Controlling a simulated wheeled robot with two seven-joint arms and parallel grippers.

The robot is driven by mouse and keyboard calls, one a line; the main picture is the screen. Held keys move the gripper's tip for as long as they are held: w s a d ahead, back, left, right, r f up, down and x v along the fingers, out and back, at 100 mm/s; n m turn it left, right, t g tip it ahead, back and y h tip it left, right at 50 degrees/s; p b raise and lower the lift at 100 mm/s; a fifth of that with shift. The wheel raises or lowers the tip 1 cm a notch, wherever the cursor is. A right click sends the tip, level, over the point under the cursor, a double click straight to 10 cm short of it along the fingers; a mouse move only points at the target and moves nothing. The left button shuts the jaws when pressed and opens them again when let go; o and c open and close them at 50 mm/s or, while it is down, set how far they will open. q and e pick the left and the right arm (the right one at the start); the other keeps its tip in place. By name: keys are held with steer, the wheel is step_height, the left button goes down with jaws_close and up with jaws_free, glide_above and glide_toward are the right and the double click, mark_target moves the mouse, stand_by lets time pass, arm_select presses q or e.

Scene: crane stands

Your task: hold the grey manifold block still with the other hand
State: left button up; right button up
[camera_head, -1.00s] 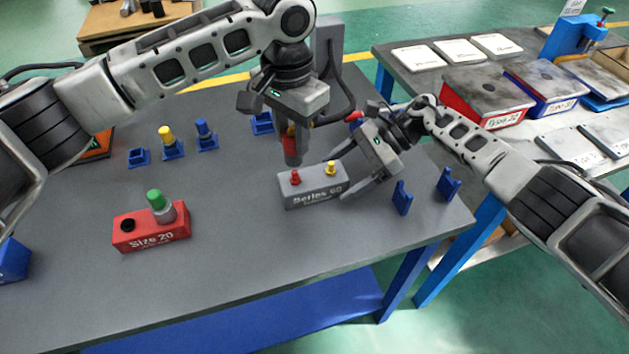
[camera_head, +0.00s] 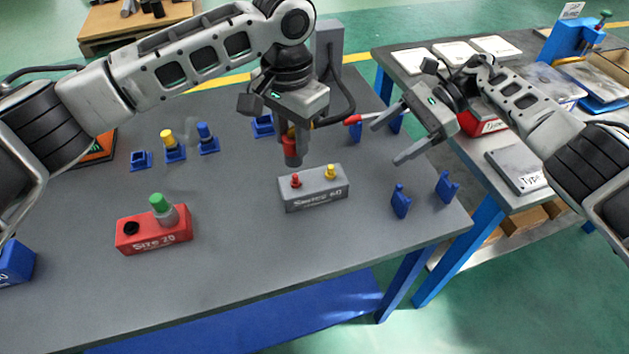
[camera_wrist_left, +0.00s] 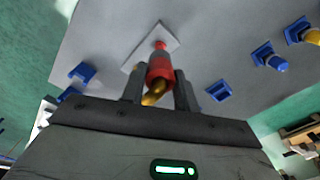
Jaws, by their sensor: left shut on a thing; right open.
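The grey manifold block (camera_head: 318,198) stands on the grey table, with a red plug (camera_head: 295,181) and a yellow plug (camera_head: 331,172) on top. Nothing touches it. My left gripper (camera_head: 291,138) is shut on a red-collared cylindrical part (camera_head: 291,151) with a dark lower end, held above and behind the block's left end. In the left wrist view the part (camera_wrist_left: 160,72) sits between the fingers, showing red and yellow; the block (camera_wrist_left: 137,53) shows beyond it, partly hidden. My right gripper (camera_head: 382,139) is open and empty, up and to the right of the block.
A red block (camera_head: 150,242) with a green-capped plug stands on the left. Blue holders (camera_head: 401,202) stand right of the grey block, others at the back left. A red-tipped tool (camera_head: 352,119) is close to my right fingers. The table in front is clear.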

mark_target(292, 126)
arm_select(q)
steer(key=shift+r+p, duration=1.7)
steer(key=shift+p, duration=0.3)
steer(key=shift+f, duration=0.1)
